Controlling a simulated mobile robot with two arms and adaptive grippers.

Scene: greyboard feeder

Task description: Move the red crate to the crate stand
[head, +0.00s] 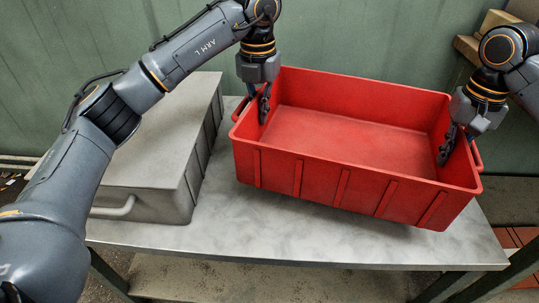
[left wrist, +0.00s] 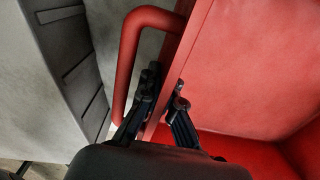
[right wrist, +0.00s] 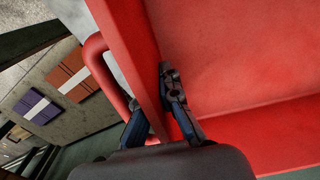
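The red crate (head: 350,135) is open-topped and empty, and sits at an angle over the pale tabletop in the head view. My left gripper (head: 264,104) straddles its left end wall, one finger inside and one outside, shut on it. The left wrist view shows the wall between the fingers beside the red handle (left wrist: 130,60). My right gripper (head: 447,148) straddles the right end wall the same way; its outer finger is partly hidden in the right wrist view. I cannot tell whether the crate's bottom touches the tabletop. I cannot pick out the crate stand.
A grey case (head: 150,160) with a handle stands close to the crate's left on the pale table (head: 250,235). Bare tabletop lies in front of the crate. Cardboard boxes (head: 490,22) are at the back right. Orange and purple flat items (right wrist: 70,75) show in the right wrist view.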

